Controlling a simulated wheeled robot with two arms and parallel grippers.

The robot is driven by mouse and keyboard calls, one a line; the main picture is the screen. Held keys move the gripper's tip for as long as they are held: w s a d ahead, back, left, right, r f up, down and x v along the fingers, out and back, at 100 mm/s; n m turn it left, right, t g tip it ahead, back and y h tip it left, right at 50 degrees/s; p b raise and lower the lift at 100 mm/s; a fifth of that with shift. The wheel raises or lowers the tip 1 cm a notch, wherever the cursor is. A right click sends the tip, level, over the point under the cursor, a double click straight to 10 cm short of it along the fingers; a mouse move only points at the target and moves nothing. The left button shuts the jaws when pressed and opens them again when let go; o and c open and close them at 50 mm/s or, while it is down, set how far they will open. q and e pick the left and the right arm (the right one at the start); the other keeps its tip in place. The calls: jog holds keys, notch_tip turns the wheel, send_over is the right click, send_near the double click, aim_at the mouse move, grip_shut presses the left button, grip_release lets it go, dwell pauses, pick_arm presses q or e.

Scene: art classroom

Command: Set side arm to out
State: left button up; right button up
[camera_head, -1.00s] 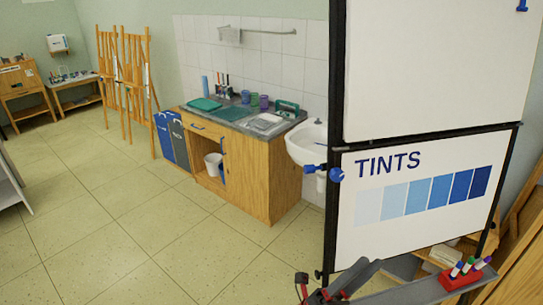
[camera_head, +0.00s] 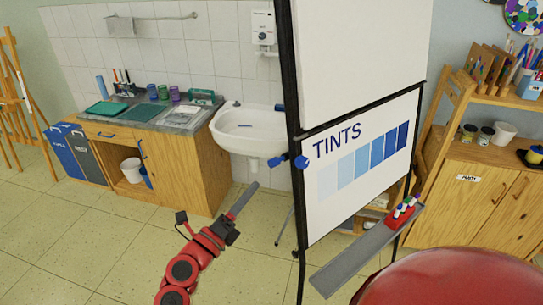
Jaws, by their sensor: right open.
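The flipchart stand has a white board with a "TINTS" sheet (camera_head: 362,155). A short blue-ended piece (camera_head: 277,161) sticks out left of its black frame, beside a blue round knob (camera_head: 301,162). Another small blue piece (camera_head: 279,108) shows higher on the left edge. These may belong to the side arm; no extended long arm is clear, and whatever lies behind the board is hidden. My right gripper (camera_head: 243,201) is open and empty, left of the stand and below the blue knob, apart from it. My left gripper is not in view.
A grey tray (camera_head: 355,255) with a red marker holder (camera_head: 401,216) juts out from the stand's lower part. A white sink (camera_head: 245,128) and a wooden sink cabinet (camera_head: 185,165) stand behind. A wooden cabinet (camera_head: 475,205) is at right. Floor at left is free.

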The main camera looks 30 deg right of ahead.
aim_at(274, 162)
jog(key=p+x, duration=0.4)
jog(key=x, duration=0.6)
jog(key=shift+w+d+r, duration=0.15)
jog(key=shift+d+r, duration=0.1)
jog(key=shift+d, duration=0.05)
jog(key=shift+w+d+p, duration=0.2)
jog(key=shift+d+p, duration=0.2)
jog(key=shift+d, duration=0.15)
grip_shut()
dwell(0.3)
